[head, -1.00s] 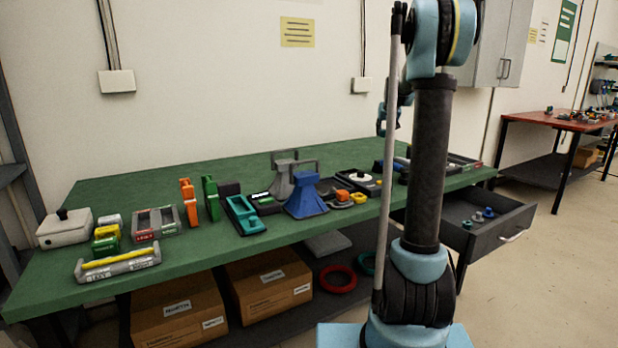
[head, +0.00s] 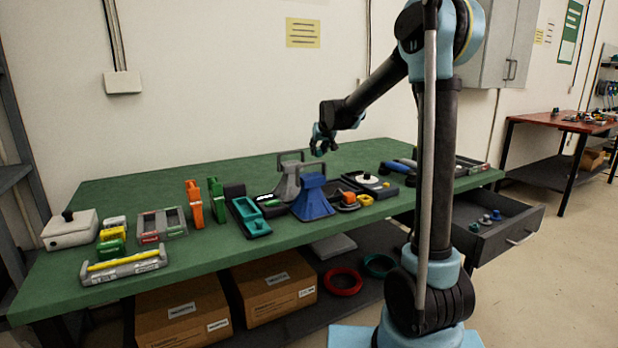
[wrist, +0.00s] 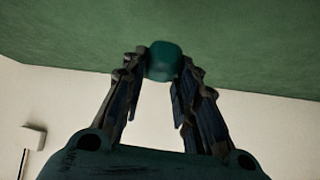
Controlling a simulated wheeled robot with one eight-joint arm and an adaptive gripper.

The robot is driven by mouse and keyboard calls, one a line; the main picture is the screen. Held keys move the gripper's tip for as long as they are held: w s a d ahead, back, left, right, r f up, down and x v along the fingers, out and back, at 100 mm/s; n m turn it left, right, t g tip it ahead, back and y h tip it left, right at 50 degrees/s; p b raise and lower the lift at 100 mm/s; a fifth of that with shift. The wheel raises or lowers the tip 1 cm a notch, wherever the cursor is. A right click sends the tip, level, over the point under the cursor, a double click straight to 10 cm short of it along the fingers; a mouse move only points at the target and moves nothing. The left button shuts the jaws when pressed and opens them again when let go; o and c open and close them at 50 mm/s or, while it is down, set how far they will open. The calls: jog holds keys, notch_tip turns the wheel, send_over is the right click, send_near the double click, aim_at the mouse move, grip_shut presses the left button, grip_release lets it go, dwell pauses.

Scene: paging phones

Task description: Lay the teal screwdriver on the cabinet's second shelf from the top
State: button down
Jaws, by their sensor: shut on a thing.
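My gripper (head: 321,143) is raised above the green workbench (head: 130,190), behind the blue funnel-shaped stand. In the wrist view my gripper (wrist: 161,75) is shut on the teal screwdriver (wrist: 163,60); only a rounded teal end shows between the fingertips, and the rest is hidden. In the head view the screwdriver cannot be made out clearly. A grey wall cabinet (head: 490,50) hangs at the upper right, partly behind my arm, with its door shut and no shelves showing. I cannot tell whether this is the task's cabinet.
The bench holds a blue stand (head: 312,197), a teal tool holder (head: 250,217), orange and green clamps and several other items. A dark shelf frame (head: 12,180) stands at the left edge. An open drawer (head: 490,220) juts out at right. Cardboard boxes (head: 272,285) sit below.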

notch_tip(320, 180, down, 9)
jog(key=shift+f, duration=0.15)
jog(key=c, duration=1.2)
grip_release()
jog(key=shift+c, duration=0.2)
